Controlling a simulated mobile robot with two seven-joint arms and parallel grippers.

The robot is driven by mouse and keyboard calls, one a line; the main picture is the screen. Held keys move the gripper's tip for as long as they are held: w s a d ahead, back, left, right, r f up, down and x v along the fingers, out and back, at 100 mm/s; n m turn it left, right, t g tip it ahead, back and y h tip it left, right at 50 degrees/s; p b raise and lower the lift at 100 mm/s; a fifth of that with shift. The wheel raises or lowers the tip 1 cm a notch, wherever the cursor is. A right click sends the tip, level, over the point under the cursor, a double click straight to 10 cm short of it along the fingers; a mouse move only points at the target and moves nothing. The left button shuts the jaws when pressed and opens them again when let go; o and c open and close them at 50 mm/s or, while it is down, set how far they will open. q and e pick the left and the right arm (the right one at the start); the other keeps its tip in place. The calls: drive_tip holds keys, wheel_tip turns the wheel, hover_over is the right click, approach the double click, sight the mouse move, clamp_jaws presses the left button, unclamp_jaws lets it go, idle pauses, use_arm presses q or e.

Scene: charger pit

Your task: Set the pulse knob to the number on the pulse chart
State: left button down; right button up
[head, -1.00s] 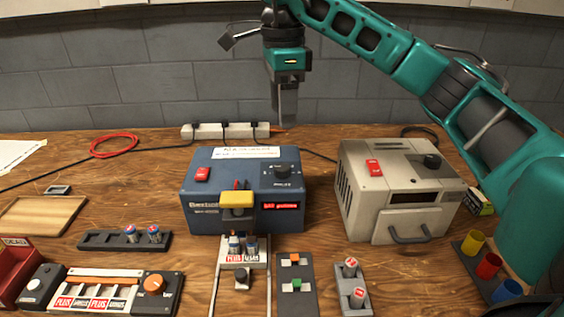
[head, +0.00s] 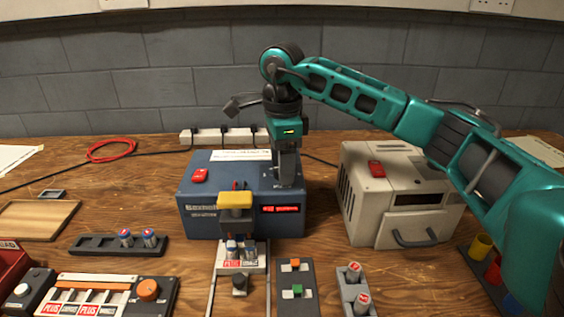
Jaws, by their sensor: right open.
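The blue charger (head: 197,223) stands in the middle of the table. The black knob on its sloped top right is now hidden behind my right gripper (head: 289,182). My right gripper points straight down at that spot, its fingers open; I cannot tell whether they touch or straddle the knob. A white label strip (head: 235,155) with small print lies along the charger's top back edge; its text is too small to read, and I cannot tell whether it is the pulse chart. A red display (head: 281,209) glows on the charger's front. My left gripper is not in view.
A yellow-topped press part (head: 235,200) stands at the charger's front. A red switch (head: 200,175) sits on its top left. A grey-beige unit (head: 366,215) stands to the right. A power strip (head: 220,135) and a red cable (head: 110,150) lie behind.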

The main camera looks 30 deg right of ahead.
drive_tip(key=shift+c, duration=0.3)
drive_tip(key=c, duration=1)
